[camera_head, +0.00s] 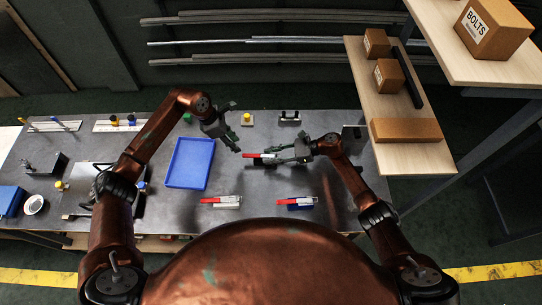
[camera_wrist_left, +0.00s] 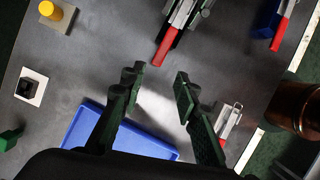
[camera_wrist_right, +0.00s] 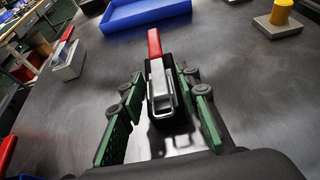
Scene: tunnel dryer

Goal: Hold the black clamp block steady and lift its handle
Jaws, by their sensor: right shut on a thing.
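The black clamp block (camera_wrist_right: 172,112) stands on the dark table with a metal toggle clamp on top and a red handle (camera_wrist_right: 154,43) lying low, pointing away in the right wrist view. My right gripper (camera_head: 299,152) is shut on the block, one green-padded finger on each side; the fingers and block overlap in the head view. The red handle (camera_head: 259,155) points left there, toward my left gripper (camera_head: 237,151). My left gripper is open and empty, apart from the handle. In the left wrist view the handle (camera_wrist_left: 164,50) lies ahead of its fingers (camera_wrist_left: 156,82).
A blue tray (camera_head: 190,163) lies left of the clamp. A white clamp block (camera_head: 228,206) and a blue clamp block (camera_head: 300,207), both with red handles, stand nearer me. A yellow knob (camera_head: 247,118) and a black-topped block (camera_head: 289,118) stand behind. Shelves with boxes are at right.

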